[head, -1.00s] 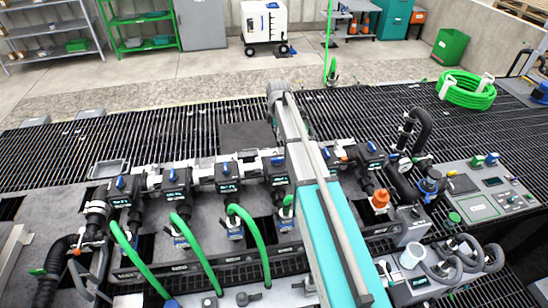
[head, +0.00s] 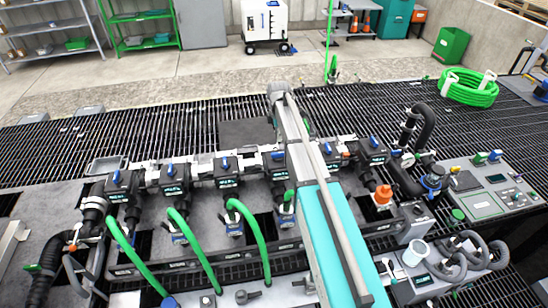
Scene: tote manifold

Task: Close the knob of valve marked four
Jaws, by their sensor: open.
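The manifold (head: 200,167) crosses the picture as a row of black valves with blue knobs and small dark displays. The fourth valve from the left, with its blue knob (head: 278,156), sits just left of my teal arm, which partly covers it. The other blue knobs left of it are on the first valve (head: 115,177), the second valve (head: 170,168) and the third valve (head: 226,163). Further valves stand right of my arm, one with its knob at the right end (head: 373,142). The display markings are too small to read. My gripper is hidden behind my arm.
Green hoses (head: 250,235) rise from the valves' front. An orange fitting (head: 383,194) and a grey control panel (head: 490,190) lie to the right. Dark grating (head: 180,125) behind the manifold is mostly clear.

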